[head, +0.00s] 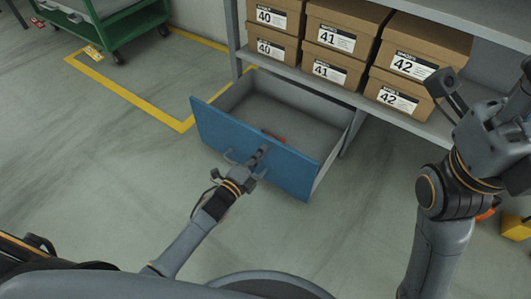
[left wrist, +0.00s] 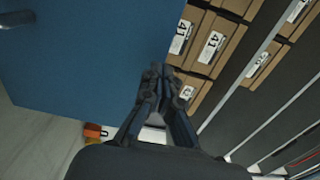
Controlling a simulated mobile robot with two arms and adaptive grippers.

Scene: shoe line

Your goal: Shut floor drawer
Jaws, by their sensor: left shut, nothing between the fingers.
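The floor drawer (head: 287,112) stands open below the shelf, its grey inside showing in the head view. Its blue front (head: 225,128) faces me and has a light handle on it. My left gripper (head: 262,150) is shut and empty, its tips at the drawer front near the handle; I cannot tell whether they touch it. In the left wrist view the shut fingers (left wrist: 158,72) lie over the edge of the blue front (left wrist: 90,65). My right gripper (head: 500,130) is raised at the right, partly cut off, its fingers unclear.
Several labelled shoe boxes (head: 338,38) stand on the shelf above the drawer. A small orange-red thing (head: 273,135) shows just inside the drawer front. A green cart (head: 115,30) stands at the back left by yellow floor tape (head: 125,95).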

